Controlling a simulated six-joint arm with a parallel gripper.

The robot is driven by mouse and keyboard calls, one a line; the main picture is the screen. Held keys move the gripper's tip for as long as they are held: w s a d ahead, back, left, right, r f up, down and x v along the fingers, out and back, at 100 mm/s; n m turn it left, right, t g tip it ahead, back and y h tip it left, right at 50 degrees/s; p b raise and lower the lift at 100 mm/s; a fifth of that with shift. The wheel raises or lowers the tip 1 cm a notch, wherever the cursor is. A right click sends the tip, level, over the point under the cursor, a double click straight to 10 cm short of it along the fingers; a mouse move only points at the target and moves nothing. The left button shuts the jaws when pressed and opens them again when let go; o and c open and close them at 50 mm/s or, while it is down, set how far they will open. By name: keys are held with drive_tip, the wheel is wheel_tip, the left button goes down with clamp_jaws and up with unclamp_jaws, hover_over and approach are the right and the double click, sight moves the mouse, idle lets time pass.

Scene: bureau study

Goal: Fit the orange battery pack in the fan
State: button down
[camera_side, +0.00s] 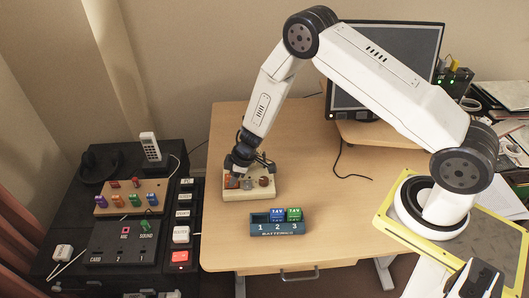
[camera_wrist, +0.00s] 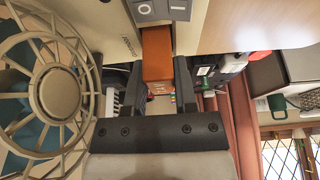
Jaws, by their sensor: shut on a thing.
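The fan has a beige base (camera_side: 262,189) on the desk. The wrist view shows its round cage (camera_wrist: 75,140) at left and part of its beige housing (camera_wrist: 112,30) at the top. My gripper (camera_side: 236,168) is over the left part of the base, and its two dark fingers (camera_wrist: 158,72) are shut on the orange battery pack (camera_wrist: 157,50). The pack's far end is at a gap in the beige housing, between its walls. In the side view the orange pack (camera_side: 231,183) shows low beside the fingers. How deep it sits is hidden.
A dark blue battery holder (camera_side: 277,234) marked 1, 2, 3 stands in front of the fan. It holds a blue pack (camera_side: 277,214) and a green pack (camera_side: 293,214); its slot 1 is empty. A black control panel (camera_side: 125,254) is at left.

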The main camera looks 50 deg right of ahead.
drive_tip(key=shift+f, duration=0.5)
drive_tip(key=shift+c, duration=0.4)
unclamp_jaws()
drive_tip(key=shift+r, duration=0.15)
drive_tip(key=shift+r, duration=3.4)
drive_tip(key=shift+r, duration=0.1)
